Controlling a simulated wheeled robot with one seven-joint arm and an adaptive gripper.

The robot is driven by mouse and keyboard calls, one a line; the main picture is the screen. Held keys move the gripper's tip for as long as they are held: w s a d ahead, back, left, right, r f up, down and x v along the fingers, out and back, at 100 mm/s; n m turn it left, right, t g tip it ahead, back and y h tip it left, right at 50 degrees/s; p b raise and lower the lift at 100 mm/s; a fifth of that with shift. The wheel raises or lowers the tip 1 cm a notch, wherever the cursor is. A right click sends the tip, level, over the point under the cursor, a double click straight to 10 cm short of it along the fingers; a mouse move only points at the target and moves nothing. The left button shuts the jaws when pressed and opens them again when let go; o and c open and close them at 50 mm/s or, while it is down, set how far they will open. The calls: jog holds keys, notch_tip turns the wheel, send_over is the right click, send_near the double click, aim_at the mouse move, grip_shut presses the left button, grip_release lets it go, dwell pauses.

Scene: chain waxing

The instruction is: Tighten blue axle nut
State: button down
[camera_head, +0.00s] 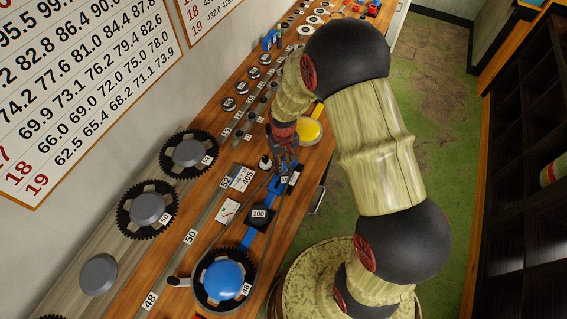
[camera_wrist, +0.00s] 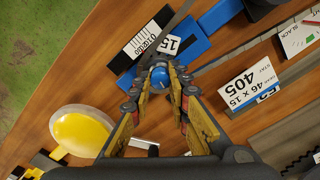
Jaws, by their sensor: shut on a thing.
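The blue axle nut (camera_wrist: 159,76) is a small round blue knob at the end of a blue bar (camera_wrist: 205,35), beside a tag marked 15 (camera_wrist: 168,44). My gripper (camera_wrist: 160,88) points down at it, with its fingertips closed around the knob on both sides. In the head view my gripper (camera_head: 285,158) is at the far end of the blue bar (camera_head: 252,232), and my wrist and fingers largely hide the nut there. The larger blue cap (camera_head: 223,280) sits on a toothed wheel tagged 48 (camera_head: 205,297), at the bar's near end.
A yellow disc (camera_head: 308,131) stands just beyond my gripper and shows in the wrist view (camera_wrist: 82,135). A black block marked 100 (camera_head: 259,216) stands beside the bar. Gears with grey caps (camera_head: 148,208) line the bench's left. The green floor (camera_head: 440,100) is open at right.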

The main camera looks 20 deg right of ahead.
jog(key=c, duration=1.7)
grip_release()
jog(key=shift+o, duration=0.2)
notch_tip(320, 180, up, 12)
jog(key=s+r+t+b, duration=0.2)
jog(key=s+r+b, duration=0.2)
jog(key=s+b, duration=0.4)
jog(key=s+r+m+t+b, duration=0.1)
jog(key=s+r+t+b, duration=0.2)
jog(key=s+b, duration=0.6)
jog(key=s+r, duration=0.1)
jog(key=s, duration=0.2)
jog(key=shift+s+d+r+t, duration=0.15)
jog(key=shift+s+r+t, duration=0.1)
jog(key=shift+s+t, duration=0.05)
